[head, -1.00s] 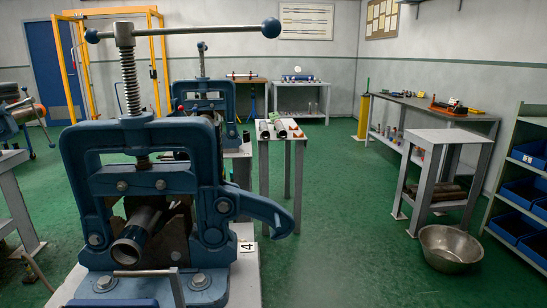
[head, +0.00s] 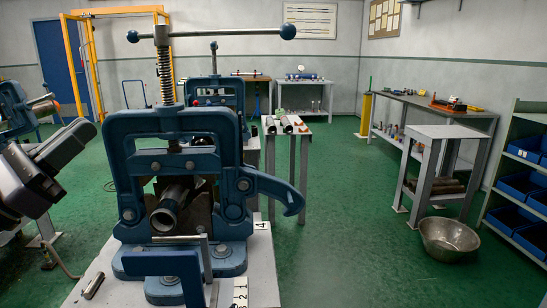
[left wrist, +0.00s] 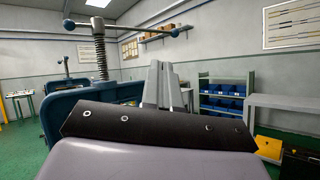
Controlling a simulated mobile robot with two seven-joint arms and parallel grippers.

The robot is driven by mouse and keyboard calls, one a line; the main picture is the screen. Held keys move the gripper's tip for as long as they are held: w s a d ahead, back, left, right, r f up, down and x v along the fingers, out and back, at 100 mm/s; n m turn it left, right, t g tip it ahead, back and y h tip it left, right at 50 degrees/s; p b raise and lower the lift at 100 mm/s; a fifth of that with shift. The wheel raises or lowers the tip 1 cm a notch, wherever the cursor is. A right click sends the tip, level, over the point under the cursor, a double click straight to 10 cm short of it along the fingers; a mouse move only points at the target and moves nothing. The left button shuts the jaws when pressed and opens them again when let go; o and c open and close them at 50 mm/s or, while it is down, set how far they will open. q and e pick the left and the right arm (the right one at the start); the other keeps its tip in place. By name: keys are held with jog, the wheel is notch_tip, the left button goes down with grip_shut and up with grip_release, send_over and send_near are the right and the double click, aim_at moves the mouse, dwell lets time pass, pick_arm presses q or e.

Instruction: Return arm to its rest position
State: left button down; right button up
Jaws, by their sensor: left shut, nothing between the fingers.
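My left gripper (head: 68,145) is at the left edge of the head view, beside and apart from the blue pipe vise (head: 120,165). In the left wrist view its grey fingers (left wrist: 163,85) are together, with nothing between them. The vise stands upright on a grey bench (head: 258,262) with a dark pipe (head: 170,207) in its jaws. Its screw and T-handle (head: 215,33) rise above the frame; the handle also shows in the left wrist view (left wrist: 120,28). My right gripper is in neither view.
More blue vises stand behind (head: 215,92) and at the far left (head: 15,105). A metal bowl (head: 448,238) lies on the floor at right, by a shelf with blue bins (head: 520,185). The green floor in the middle is clear.

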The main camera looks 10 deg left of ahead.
pick_arm(q)
jog(key=s+a+f+n+g+y, duration=0.1)
jog(key=a+f+n+g+y, duration=0.15)
jog(key=f+n+y, duration=1)
jog(key=a+f+n+g+y, duration=0.25)
jog(key=f+n+y, duration=0.35)
jog(key=f+n, duration=1.25)
jog(key=s+d+f+n+g+h, duration=0.3)
jog(key=s+d+f+n+g, duration=0.4)
jog(key=f+n, duration=0.25)
jog(key=s+d+f+n+g+h, duration=0.2)
jog(key=s+d+f+g+h, duration=0.35)
jog(key=s+d, duration=0.5)
jog(key=w+d+r+t+h+p, duration=0.1)
jog(key=w+d+r+t+p, duration=0.1)
jog(key=w+t+p, duration=0.4)
jog(key=w+p, duration=0.1)
jog(key=p, duration=0.4)
jog(key=shift+d+r+t, duration=0.2)
jog(key=shift+d+t, duration=0.1)
jog(key=shift+t, duration=0.05)
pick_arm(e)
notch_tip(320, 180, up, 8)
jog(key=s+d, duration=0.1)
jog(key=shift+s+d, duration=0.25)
